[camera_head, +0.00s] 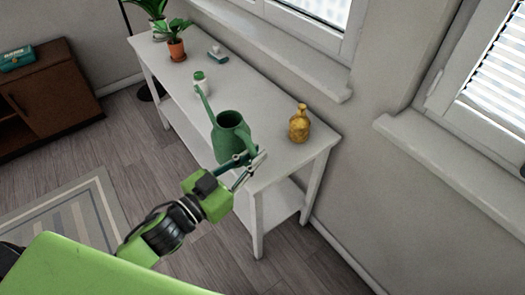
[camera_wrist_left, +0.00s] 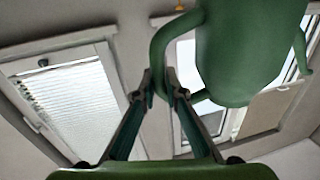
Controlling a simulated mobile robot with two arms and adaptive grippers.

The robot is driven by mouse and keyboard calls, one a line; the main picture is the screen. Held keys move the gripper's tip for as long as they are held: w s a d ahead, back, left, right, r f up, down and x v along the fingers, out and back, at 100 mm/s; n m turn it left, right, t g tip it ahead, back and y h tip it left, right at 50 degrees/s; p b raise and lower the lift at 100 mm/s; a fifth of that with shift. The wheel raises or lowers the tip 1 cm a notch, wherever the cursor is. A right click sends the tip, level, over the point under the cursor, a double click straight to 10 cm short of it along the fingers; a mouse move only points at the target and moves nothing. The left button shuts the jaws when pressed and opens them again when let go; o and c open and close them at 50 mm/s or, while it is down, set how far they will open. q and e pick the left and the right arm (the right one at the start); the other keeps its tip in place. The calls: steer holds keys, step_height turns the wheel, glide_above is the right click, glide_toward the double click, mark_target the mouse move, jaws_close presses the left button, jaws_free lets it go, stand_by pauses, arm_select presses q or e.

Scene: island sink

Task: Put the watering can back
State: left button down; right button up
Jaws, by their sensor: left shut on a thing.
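The green watering can (camera_head: 228,137) is upright at the near edge of the white table (camera_head: 252,128) in the head view, its spout pointing up and left. I cannot tell whether its base touches the tabletop or is held just above it. My left gripper (camera_head: 256,163) is at the can's near side, shut on its handle. In the left wrist view the can's body (camera_wrist_left: 245,50) fills the upper right, and the fingers (camera_wrist_left: 160,85) close on the handle loop (camera_wrist_left: 160,50). My right gripper is not in view.
A yellow bottle (camera_head: 299,124) stands right of the can. Windows and a sill (camera_head: 275,40) line the wall.

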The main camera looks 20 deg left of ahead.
arm_select(q)
steer(key=shift+w+d+f, duration=0.2)
steer(key=shift+w+f, duration=2.45)
steer(key=shift+f, duration=0.2)
steer(key=shift+w+d+f, duration=0.15)
steer(key=shift+w+f, duration=2.45)
steer(key=shift+f, duration=0.25)
steer(key=shift+f+b, duration=0.15)
steer(key=shift+b, duration=0.15)
steer(key=c, duration=2.1)
jaws_free()
